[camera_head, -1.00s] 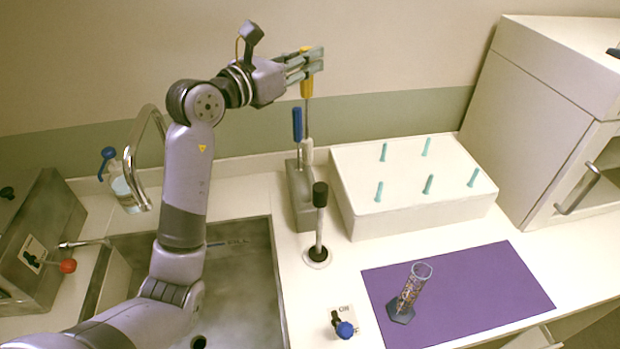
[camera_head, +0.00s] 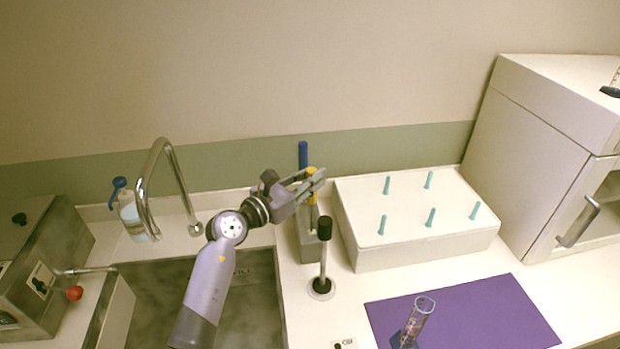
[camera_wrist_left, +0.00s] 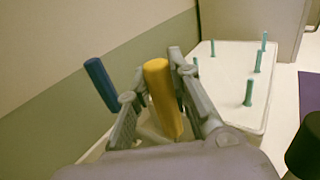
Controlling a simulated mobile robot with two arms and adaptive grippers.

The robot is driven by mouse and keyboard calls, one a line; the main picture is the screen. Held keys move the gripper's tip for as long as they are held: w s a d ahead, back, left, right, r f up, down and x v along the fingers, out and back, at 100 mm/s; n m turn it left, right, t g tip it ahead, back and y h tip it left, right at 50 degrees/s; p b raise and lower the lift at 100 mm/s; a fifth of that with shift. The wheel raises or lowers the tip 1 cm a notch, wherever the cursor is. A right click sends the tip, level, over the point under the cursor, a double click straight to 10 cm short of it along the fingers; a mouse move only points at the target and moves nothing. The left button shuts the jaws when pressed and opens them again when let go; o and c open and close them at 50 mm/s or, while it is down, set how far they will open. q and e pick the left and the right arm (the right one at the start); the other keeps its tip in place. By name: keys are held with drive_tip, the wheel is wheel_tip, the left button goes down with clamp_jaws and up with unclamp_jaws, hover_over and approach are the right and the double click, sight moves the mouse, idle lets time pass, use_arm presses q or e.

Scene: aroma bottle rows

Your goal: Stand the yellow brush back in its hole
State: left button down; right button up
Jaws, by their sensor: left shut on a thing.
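The handle is low over the holder. The brush's lower end is hidden, so I cannot tell how deep it sits in the hole. A blue-handled brush (camera_head: 303,155) stands in the holder just behind, and it also shows left of the fingers in the wrist view (camera_wrist_left: 101,84). My right gripper is not in view.
A black-topped stand (camera_head: 323,258) is close in front of the holder. A white box with teal pegs (camera_head: 400,256) stands to the right. The faucet (camera_head: 157,185) and sink are left. A glass cylinder (camera_head: 419,318) stands on the purple mat (camera_head: 490,310).

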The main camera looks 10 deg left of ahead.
use_arm(q)
drive_tip(key=shift+f, duration=0.4)
drive_tip(key=c, duration=1.5)
unclamp_jaws()
drive_tip(key=shift+o, duration=0.2)
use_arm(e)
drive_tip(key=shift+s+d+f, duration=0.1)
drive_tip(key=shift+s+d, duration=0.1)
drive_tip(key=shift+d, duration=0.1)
use_arm(q)
drive_tip(key=shift+r, duration=0.1)
drive_tip(key=shift+r, duration=0.2)
drive_tip(key=b+v, duration=0.3)
drive_tip(key=v, duration=0.9)
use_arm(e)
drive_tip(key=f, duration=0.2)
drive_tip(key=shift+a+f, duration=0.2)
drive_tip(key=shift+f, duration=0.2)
use_arm(q)
drive_tip(key=shift+f, duration=0.1)
